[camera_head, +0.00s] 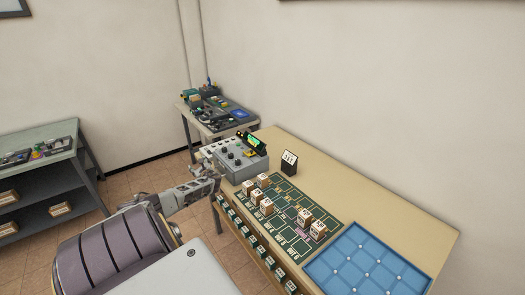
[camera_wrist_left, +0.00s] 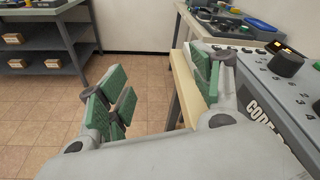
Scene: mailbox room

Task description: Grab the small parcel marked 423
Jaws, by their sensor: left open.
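Several small box-shaped parcels stand on a dark green marked mat (camera_head: 290,246) on the table in the head view. One group is at the mat's far end, including a parcel (camera_head: 263,181); another is nearer, including a parcel (camera_head: 318,229). Their markings are too small to read, so I cannot tell which is 423. My left gripper (camera_head: 209,160) is left of the parcels, beside the grey control box (camera_head: 237,159). In the left wrist view its green-padded fingers (camera_wrist_left: 160,92) are spread and empty. My right gripper is not in view.
A small black stand with a white card (camera_head: 291,158) is behind the mat. A blue padded tray (camera_head: 368,264) lies at the table's near end. A row of small labelled fronts (camera_head: 250,237) runs along the table's front. A cluttered bench (camera_head: 215,113) stands behind.

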